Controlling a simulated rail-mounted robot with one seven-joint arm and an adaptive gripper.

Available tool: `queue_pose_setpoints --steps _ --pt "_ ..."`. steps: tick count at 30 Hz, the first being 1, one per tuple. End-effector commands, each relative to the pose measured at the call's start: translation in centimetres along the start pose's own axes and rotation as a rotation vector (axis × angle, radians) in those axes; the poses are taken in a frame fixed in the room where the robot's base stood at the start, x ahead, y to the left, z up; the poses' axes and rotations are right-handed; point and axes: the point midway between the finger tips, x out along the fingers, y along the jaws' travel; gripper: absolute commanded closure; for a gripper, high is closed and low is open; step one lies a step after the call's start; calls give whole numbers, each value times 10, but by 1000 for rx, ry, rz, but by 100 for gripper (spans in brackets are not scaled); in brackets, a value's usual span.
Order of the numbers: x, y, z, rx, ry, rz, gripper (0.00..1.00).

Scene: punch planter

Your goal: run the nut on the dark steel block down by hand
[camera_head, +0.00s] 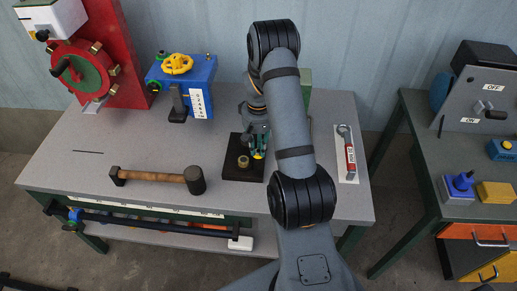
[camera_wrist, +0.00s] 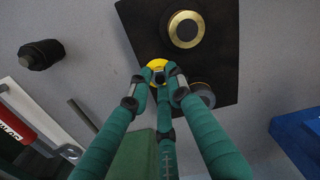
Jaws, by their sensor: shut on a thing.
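The dark steel block (camera_head: 230,172) lies flat on the grey workbench, and its black top shows in the wrist view (camera_wrist: 222,60). My gripper (camera_head: 259,150) is over the block's right part. In the wrist view, the green fingertips of my gripper (camera_wrist: 163,78) are closed around a small piece with a yellow rim (camera_wrist: 156,64), which appears to be the nut. The fingers hide most of it and any thread under it. A round piece with a brass ring (camera_wrist: 183,29) stands on the block, apart from the fingers. Another dark round piece (camera_wrist: 204,95) is partly behind a finger.
A mallet (camera_head: 160,177) lies left of the block. A red-handled wrench (camera_head: 348,155) lies on a white strip to the right. A blue valve box (camera_head: 195,82) stands behind left. A dark knobbed part (camera_wrist: 41,54) shows in the wrist view. Bare bench lies in front.

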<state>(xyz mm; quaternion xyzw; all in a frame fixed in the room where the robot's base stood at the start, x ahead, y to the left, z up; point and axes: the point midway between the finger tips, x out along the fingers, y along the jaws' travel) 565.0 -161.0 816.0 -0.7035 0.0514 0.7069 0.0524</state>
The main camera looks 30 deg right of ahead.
Motion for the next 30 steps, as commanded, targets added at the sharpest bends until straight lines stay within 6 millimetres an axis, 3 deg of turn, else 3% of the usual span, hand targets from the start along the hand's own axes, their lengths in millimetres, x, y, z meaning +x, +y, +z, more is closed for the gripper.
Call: queue_pose_setpoints --steps 3,4,13,23,30 --pt "-4 0 -8 -4 21 3 100" --pt "-4 0 -8 -4 21 3 80" --pt "-2 0 -5 -2 13 2 63" --pt "-4 0 -3 1 9 1 62" --pt "-42 0 -4 1 14 2 62"
